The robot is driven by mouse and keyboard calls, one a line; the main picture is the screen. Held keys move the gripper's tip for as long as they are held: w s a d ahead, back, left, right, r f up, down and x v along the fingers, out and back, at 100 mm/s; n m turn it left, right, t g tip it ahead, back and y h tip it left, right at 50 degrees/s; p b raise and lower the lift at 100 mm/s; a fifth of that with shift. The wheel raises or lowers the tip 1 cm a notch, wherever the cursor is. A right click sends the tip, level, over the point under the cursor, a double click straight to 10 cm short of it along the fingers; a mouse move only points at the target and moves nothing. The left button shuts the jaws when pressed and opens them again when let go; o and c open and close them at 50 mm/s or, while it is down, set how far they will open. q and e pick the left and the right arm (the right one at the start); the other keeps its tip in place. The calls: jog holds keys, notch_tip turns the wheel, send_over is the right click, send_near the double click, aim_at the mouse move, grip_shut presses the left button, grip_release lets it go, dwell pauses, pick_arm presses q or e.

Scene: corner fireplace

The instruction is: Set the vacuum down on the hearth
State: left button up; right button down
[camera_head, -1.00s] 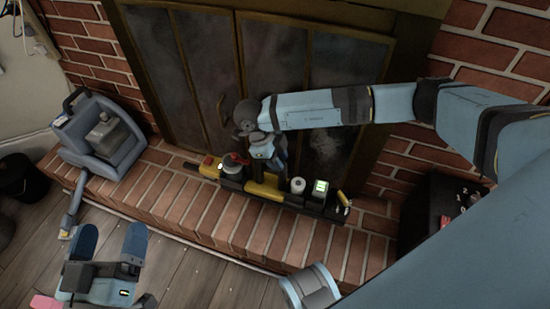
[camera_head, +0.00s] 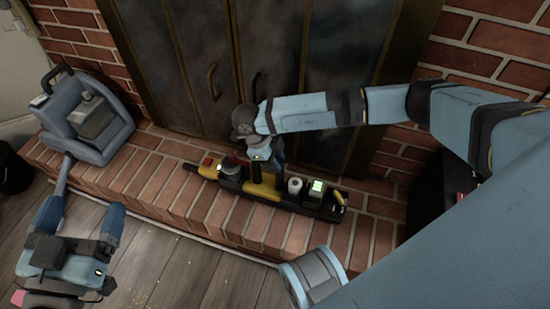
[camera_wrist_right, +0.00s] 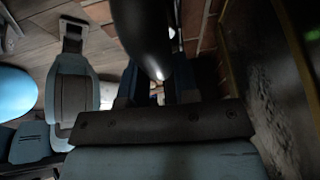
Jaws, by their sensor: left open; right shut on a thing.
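The vacuum appears to be the long black-and-yellow device (camera_head: 325,204) at the brick hearth (camera_head: 165,190), in front of the fireplace doors. It has a red part at its left end and a lit green panel at its right. My right gripper (camera_head: 260,163) points down and is shut on its upright middle part; the fingertips are partly hidden. The vacuum lies level along the hearth; I cannot tell whether it touches the bricks. In the right wrist view a dark rounded shape covers much of the grip. My left gripper (camera_head: 80,222) is open and empty at lower left.
A blue-grey machine (camera_head: 108,143) with a carry handle and grey tank stands on the hearth's left end. A dark bin (camera_head: 12,170) is at the left edge. Closed fireplace doors (camera_head: 275,50) stand behind. The hearth between machine and vacuum is clear.

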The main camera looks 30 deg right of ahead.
jog(key=shift+w+f, duration=0.1)
jog(key=shift+f, duration=0.4)
jog(key=shift+r, duration=0.1)
jog(key=c, duration=0.9)
grip_release()
pick_arm(q)
jog(key=shift+w+a+r+m+h, duration=0.1)
jog(key=shift+a+r+m+h, duration=0.05)
jog(key=shift+r+m+h, duration=0.2)
pick_arm(e)
jog(key=shift+o, duration=0.2)
pick_arm(q)
jog(key=shift+f, duration=0.1)
pick_arm(e)
jog(key=shift+a+r, duration=0.1)
jog(key=shift+r, duration=0.2)
jog(key=p+v, duration=0.4)
jog(key=v, duration=0.6)
jog(key=shift+w+a+r, duration=0.1)
jog(key=shift+r, duration=0.2)
pick_arm(q)
jog(key=s+n, duration=0.1)
jog(key=s+d+f+n+g+y, duration=0.1)
jog(key=n, duration=0.1)
jog(key=shift+d, duration=0.15)
pick_arm(e)
jog(key=shift+w+a+r, duration=0.1)
jog(key=shift+r, duration=0.15)
